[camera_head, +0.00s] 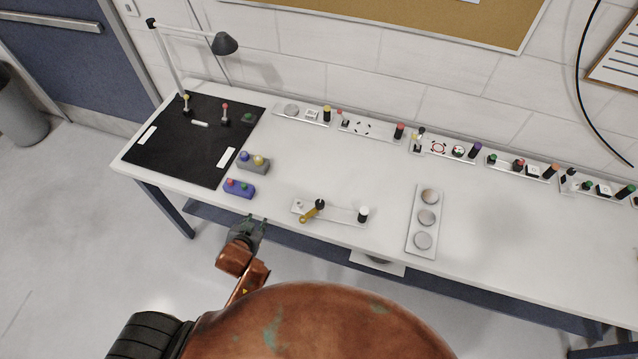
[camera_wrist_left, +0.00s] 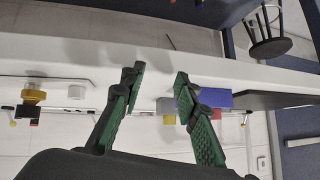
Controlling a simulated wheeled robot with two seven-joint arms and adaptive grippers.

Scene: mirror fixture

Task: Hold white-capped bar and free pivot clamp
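A pale plate (camera_head: 338,216) lies near the front edge of the white table. On it stand a pivot clamp with a yellow handle (camera_head: 308,216) and a black bar with a white cap (camera_head: 363,211) to its right. The handle slants down to the left. My left gripper (camera_head: 252,226) is at the table's front edge, left of the plate and apart from it. In the left wrist view its green-padded fingers (camera_wrist_left: 157,78) are spread with nothing between them. A yellow knob-like part (camera_wrist_left: 34,96) shows at the left there. My right gripper is not in view.
A blue box with buttons (camera_head: 239,188) and a grey one (camera_head: 253,163) stand just beyond my left gripper. A plate with three round discs (camera_head: 424,221) lies right of the clamp plate. A black mat (camera_head: 190,150) and lamp (camera_head: 224,43) are at the left. Several fixtures line the back.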

